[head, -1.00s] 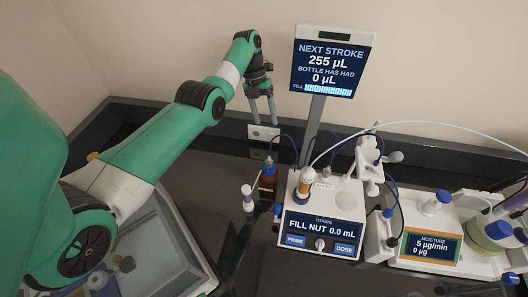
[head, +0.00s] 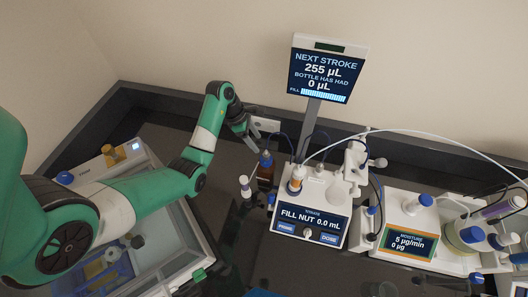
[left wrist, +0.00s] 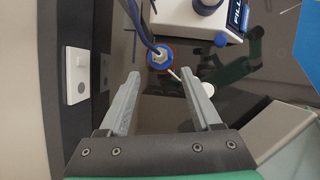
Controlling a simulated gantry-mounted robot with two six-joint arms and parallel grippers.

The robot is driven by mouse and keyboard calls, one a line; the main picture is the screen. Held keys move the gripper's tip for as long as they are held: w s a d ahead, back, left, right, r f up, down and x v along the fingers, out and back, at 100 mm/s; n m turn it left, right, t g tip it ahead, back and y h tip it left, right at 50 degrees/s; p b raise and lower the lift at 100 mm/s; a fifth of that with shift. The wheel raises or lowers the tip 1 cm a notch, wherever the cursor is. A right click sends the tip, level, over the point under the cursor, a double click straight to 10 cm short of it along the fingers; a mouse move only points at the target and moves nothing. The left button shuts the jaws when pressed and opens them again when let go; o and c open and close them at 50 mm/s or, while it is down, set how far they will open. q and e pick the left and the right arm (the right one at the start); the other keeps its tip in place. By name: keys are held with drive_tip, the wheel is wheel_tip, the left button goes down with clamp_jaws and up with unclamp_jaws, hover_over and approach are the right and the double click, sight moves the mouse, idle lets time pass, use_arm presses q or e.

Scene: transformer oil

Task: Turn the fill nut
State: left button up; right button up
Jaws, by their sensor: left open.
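The titrator (head: 312,212) has a screen reading "FILL NUT 0.0 mL", with a small white knob (head: 308,233) below it. An orange-and-white fitting (head: 296,180) stands on its top at the left; I cannot tell which part is the fill nut. An amber bottle (head: 265,172) with a blue top stands left of the titrator. My left gripper (head: 254,143) is open and empty, just behind and above the bottle. In the left wrist view, the bottle's top (left wrist: 160,57) with its tube lies beyond and between the open fingertips (left wrist: 160,74). My right gripper is not in view.
A small white-capped vial (head: 245,187) stands left of the bottle. The moisture unit (head: 405,240) is at the right. A display (head: 322,72) on a post rises behind the titrator. A glass-topped instrument (head: 150,235) lies under my left arm. Tubes arch over the titrator.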

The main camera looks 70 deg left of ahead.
sight(265, 153)
use_arm(q)
drive_tip(key=b+x, duration=0.1)
drive_tip(key=x, duration=0.7)
drive_tip(key=shift+f, duration=0.3)
drive_tip(key=shift+c, duration=0.3)
clamp_jaws()
